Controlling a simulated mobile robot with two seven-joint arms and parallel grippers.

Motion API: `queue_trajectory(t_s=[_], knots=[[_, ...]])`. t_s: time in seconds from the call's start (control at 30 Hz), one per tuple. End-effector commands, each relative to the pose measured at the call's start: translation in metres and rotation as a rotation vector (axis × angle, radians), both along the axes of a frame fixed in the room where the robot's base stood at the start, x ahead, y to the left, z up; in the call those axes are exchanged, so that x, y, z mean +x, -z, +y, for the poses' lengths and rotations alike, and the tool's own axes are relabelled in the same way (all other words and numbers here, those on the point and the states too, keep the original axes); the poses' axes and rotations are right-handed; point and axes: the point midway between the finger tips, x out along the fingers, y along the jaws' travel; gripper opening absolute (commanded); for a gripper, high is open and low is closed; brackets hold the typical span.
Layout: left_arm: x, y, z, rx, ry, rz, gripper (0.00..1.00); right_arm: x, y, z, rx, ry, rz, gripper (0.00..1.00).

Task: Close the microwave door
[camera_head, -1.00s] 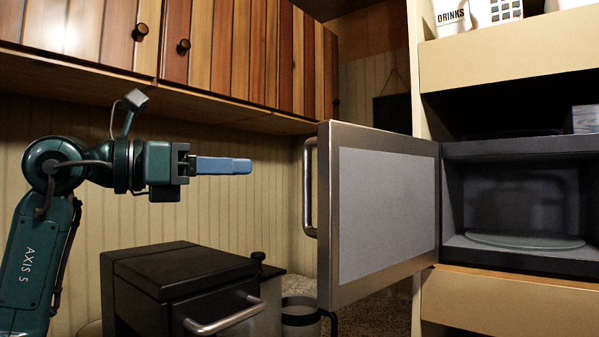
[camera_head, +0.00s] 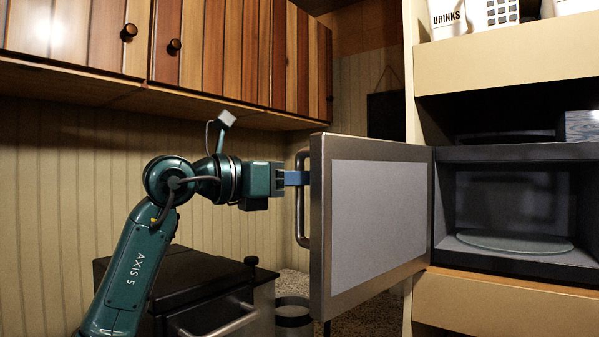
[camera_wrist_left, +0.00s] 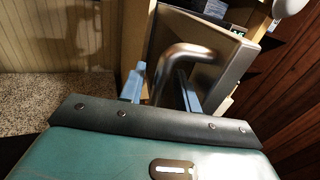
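The microwave (camera_head: 500,152) is built into the cabinet on the right, and its door (camera_head: 375,225) stands wide open toward the left. The metal door handle (camera_head: 302,225) is on the door's free left edge. The glass turntable (camera_head: 515,243) inside is empty. My right gripper is not in view.
A dark boxy appliance (camera_head: 175,272) with a metal handle stands below my left arm. A cylindrical container (camera_head: 293,315) is below the door. Wooden wall cabinets (camera_head: 220,60) hang above. White canisters (camera_head: 447,18) stand on the top shelf at right.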

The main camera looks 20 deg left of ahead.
Motion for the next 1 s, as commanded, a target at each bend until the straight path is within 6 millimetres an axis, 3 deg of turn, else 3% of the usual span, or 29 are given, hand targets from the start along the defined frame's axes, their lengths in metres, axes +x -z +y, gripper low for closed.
queue_trajectory(t_s=[0.27, 0.67, 1.0], knots=[[0.0012, 0.0004, -0.0013, 0.0, 0.0, 0.0, 0.33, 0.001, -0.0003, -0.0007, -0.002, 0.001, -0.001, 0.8], [0.0009, 0.0002, -0.0011, 0.0, 0.0, 0.0, 0.01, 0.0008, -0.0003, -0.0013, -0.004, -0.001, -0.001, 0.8], [0.0009, 0.0, -0.0009, 0.0, 0.0, 0.0, 0.0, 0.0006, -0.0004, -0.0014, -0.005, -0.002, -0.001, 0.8]])
